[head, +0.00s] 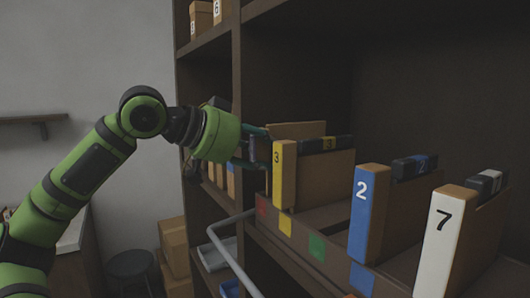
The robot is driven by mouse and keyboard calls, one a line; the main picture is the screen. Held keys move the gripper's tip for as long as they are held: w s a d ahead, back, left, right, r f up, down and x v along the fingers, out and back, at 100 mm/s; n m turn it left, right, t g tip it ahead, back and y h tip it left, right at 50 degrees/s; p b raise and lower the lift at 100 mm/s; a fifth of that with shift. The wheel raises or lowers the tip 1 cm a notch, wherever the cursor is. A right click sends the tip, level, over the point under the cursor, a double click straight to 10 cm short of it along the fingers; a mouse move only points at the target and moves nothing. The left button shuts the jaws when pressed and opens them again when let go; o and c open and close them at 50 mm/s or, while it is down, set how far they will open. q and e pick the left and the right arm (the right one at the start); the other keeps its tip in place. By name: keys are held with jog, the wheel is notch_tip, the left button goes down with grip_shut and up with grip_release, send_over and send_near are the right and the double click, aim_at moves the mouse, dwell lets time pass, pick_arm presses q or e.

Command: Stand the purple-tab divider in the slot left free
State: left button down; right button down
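My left gripper (252,150) reaches in from the left to the shelf front, just left of the yellow divider marked 3 (285,175). Its dark fingers are partly hidden beside a greyish piece, and I cannot tell whether they are closed on it. No purple tab can be made out. A blue divider marked 2 (369,215) and a white divider marked 7 (445,240) stand upright to the right. Along the shelf edge are red (262,207), yellow (285,226), green (317,247) and blue (362,279) marks. No divider stands directly above the green mark. My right gripper is not in view.
A dark upright (238,65) and an upper shelf border the bay. A grey rail (232,260) runs below my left gripper. A stool (130,265) and stacked cartons (173,240) are at lower left.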

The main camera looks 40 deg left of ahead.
pick_arm(q)
jog(key=shift+f+b, duration=1.65)
jog(key=shift+f, duration=0.3)
jog(key=c, duration=0.8)
grip_release()
jog(key=shift+o, duration=0.2)
jog(key=v, duration=1.2)
